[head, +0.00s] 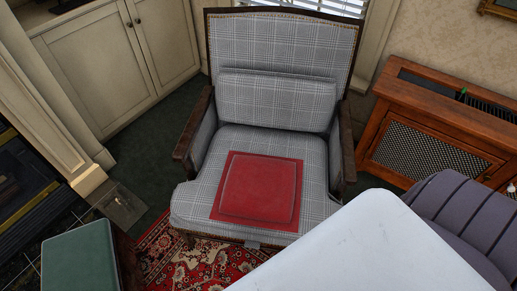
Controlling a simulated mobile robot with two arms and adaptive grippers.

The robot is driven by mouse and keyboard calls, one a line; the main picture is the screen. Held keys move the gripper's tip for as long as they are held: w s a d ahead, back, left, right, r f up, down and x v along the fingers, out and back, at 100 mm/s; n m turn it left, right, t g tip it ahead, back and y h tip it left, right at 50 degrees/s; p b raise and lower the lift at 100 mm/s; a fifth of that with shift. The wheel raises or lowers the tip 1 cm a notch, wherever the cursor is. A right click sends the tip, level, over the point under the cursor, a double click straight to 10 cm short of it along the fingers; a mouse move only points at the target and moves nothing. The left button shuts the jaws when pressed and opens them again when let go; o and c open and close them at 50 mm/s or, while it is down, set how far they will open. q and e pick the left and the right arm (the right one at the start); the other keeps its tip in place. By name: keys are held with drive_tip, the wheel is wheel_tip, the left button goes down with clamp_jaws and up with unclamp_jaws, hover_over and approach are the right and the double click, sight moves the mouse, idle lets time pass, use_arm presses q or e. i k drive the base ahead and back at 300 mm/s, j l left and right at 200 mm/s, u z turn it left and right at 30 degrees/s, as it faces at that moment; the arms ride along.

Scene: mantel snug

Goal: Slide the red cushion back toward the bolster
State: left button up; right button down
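The red cushion (258,187) is a flat square pad with a raised middle. It lies flat on the front and middle part of the checked armchair seat (190,200). The bolster (276,100) is a grey checked cushion resting against the chair's backrest (285,43). A strip of bare seat (270,139) shows between the red cushion and the bolster. Neither of my grippers is in view.
Dark wooden armrests (193,130) flank the seat. A pale smooth surface (370,250) fills the lower right, close to the chair's front right. A purple ribbed seat (465,220), a wooden radiator cover (440,125) and a green-topped stool (78,262) stand around.

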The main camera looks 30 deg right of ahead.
sight(258, 190)
drive_tip(key=z, duration=1.05)
